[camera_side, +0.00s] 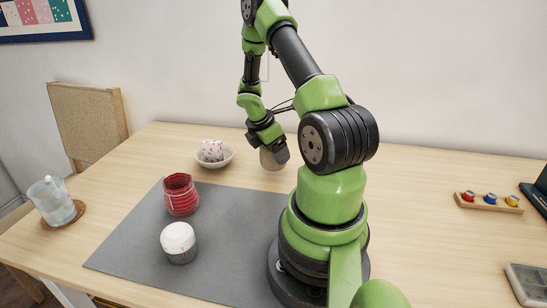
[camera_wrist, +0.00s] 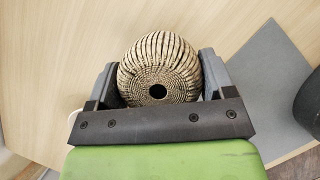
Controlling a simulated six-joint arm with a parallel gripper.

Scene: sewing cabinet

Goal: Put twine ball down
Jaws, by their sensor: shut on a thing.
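The twine ball (camera_side: 271,159) is tan and dark striped, with a dark hole in its end. In the wrist view the ball (camera_wrist: 158,68) sits between the two fingers of my gripper (camera_wrist: 158,80), which is shut on it. In the side view my gripper (camera_side: 280,152) holds it over the bare wood behind the grey mat, right of the white bowl. I cannot tell whether the ball's underside touches the table; part of it is hidden by my gripper.
On the grey mat (camera_side: 135,238) stand a red yarn-wrapped jar (camera_side: 180,195) and a white-topped grey pot (camera_side: 179,243). A white bowl (camera_side: 229,158) holds a patterned item (camera_side: 211,150). A glass jug (camera_side: 52,202) stands at left. A spool rack (camera_side: 488,202) lies at right.

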